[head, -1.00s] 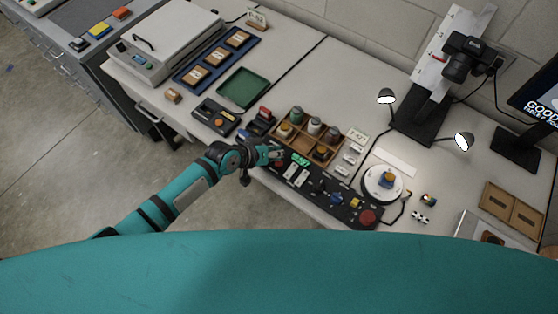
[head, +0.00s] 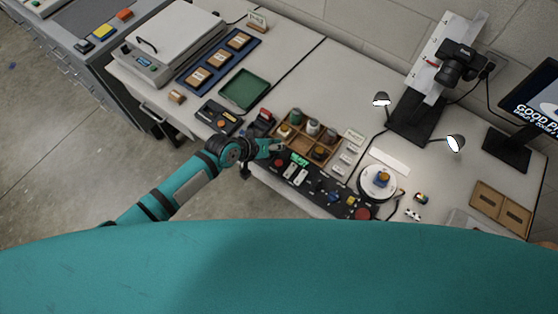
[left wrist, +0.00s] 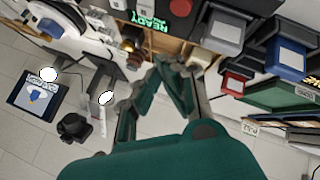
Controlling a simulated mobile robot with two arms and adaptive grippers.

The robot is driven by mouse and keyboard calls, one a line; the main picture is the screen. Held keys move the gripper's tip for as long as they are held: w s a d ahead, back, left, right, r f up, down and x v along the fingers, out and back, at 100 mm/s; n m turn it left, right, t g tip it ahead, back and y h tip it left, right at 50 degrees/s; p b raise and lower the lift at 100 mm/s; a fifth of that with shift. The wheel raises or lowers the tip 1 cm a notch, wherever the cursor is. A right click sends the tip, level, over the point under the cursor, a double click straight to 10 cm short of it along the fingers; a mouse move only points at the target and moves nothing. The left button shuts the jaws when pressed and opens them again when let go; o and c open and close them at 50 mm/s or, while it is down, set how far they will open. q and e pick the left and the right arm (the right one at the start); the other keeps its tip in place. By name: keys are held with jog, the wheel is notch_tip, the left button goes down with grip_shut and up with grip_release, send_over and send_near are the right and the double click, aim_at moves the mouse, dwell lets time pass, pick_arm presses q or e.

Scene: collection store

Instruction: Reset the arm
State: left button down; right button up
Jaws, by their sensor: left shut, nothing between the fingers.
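My left gripper (head: 278,146) is at the end of the teal arm that comes in from the left. It is shut and empty, above the near-left corner of the wooden compartment tray (head: 301,152) and beside the black control panel (head: 322,189). In the left wrist view its dark teal fingers (left wrist: 172,64) come together at the tips, just below the lit green READY sign (left wrist: 150,21). I cannot tell whether the tips touch anything. My right gripper is not in view.
The tray holds several jars. A white turntable (head: 365,190) bears a small blue-and-yellow object. A green tray (head: 244,89), a blue tray (head: 208,79) and a camera stand (head: 413,124) with lamps are on the bench. Bare bench top lies between the green tray and the stand.

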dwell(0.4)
pick_arm(q)
jog(key=s+r+m, duration=0.1)
jog(key=s+r, duration=0.3)
jog(key=s, duration=0.4)
jog(key=s+a+r+g+y, duration=0.1)
jog(key=s+a+r+y, duration=0.3)
jog(key=s+a, duration=0.45)
jog(key=s+a+r+g+y, duration=0.1)
jog(key=s+a+r+y, duration=0.4)
jog(key=a, duration=0.7)
notch_tip(320, 180, down, 31)
jog(key=s+g+h+b, duration=0.1)
jog(key=h+b, duration=0.1)
jog(key=b, duration=0.4)
jog(key=s+a+f+b, duration=0.1)
jog(key=s+f+b, duration=0.1)
jog(key=s+f, duration=0.6)
jog(key=s+a+f+g+b, duration=0.1)
jog(key=s+f+b, duration=0.2)
jog(key=s+f, duration=0.6)
notch_tip(320, 180, down, 7)
jog(key=shift+s+a+f, duration=0.1)
jog(key=shift+s+a, duration=0.1)
jog(key=shift+s, duration=0.05)
